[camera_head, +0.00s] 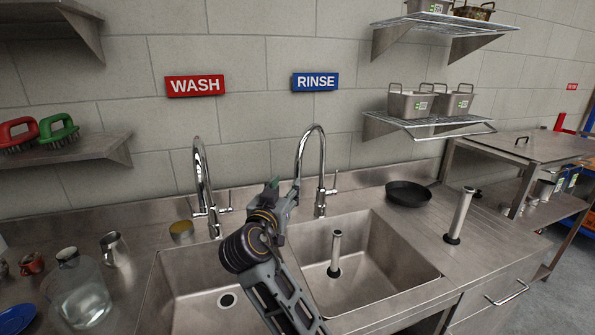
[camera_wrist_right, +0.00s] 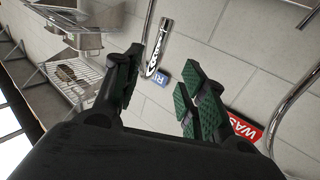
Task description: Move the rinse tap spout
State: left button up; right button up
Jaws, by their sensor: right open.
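The rinse tap (camera_head: 322,165) is a tall chrome gooseneck under the blue RINSE sign. Its spout curves over to the left and hangs down just behind my right gripper (camera_head: 283,190), which hides part of it in the head view. In the right wrist view the chrome spout end (camera_wrist_right: 158,48) shows beyond and between the green-padded fingers of the right gripper (camera_wrist_right: 162,75). The fingers are apart and empty; I cannot see any contact with the spout. My left gripper is in neither view.
The wash tap (camera_head: 202,190) stands close on the left, under the red WASH sign (camera_head: 195,84). Below are two steel sink basins; an upright pipe (camera_head: 335,252) stands in the right one. A black pan (camera_head: 408,194) and a glass jug (camera_head: 82,295) sit on the counter.

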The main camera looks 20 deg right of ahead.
aim_at(297, 171)
jog(key=p+x, duration=0.1)
jog(key=x, duration=0.5)
jog(key=shift+w+d, duration=0.1)
jog(key=shift+d, duration=0.05)
jog(key=p+x, duration=0.1)
jog(key=x, duration=0.3)
jog(key=shift+w+d+r, duration=0.1)
jog(key=shift+w+d, duration=0.2)
jog(key=shift+w, duration=0.15)
jog(key=shift+w+d, duration=0.3)
jog(key=shift+w, duration=0.3)
jog(key=shift+c, duration=0.3)
jog(key=c, duration=0.7)
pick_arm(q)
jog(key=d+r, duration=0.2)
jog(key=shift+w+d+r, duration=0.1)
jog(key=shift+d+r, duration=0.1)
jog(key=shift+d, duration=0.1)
pick_arm(e)
grip_shut()
